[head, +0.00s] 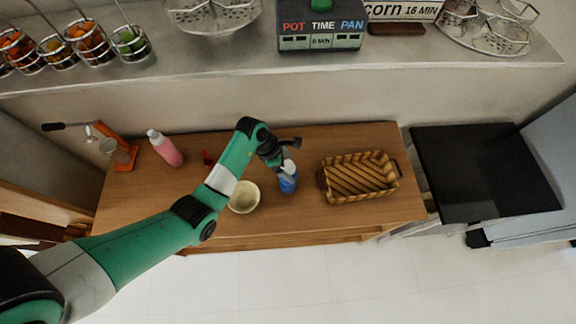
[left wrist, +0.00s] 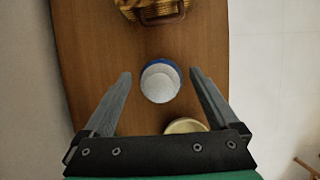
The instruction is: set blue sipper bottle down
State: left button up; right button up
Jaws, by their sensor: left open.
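The blue sipper bottle (head: 288,180) with a whitish top stands on the wooden table in the head view, between the cream bowl and the wicker basket. In the left wrist view the bottle (left wrist: 160,81) is seen from above, its pale top inside a blue rim. My left gripper (head: 284,164) is at the bottle in the head view, covering part of it. In the left wrist view the gripper (left wrist: 160,82) is open, one finger on each side of the bottle, with a gap on both sides. My right gripper is in neither view.
The cream bowl (head: 244,197) is left of the bottle, and the wicker basket (head: 358,178) is right of it. A pink bottle (head: 166,149), a small red item (head: 208,158) and an orange press (head: 122,153) are at the table's left. A shelf (head: 460,52) runs behind.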

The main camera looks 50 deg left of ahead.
pick_arm(q)
grip_shut()
dwell(0.4)
jog(key=shift+r, duration=0.15)
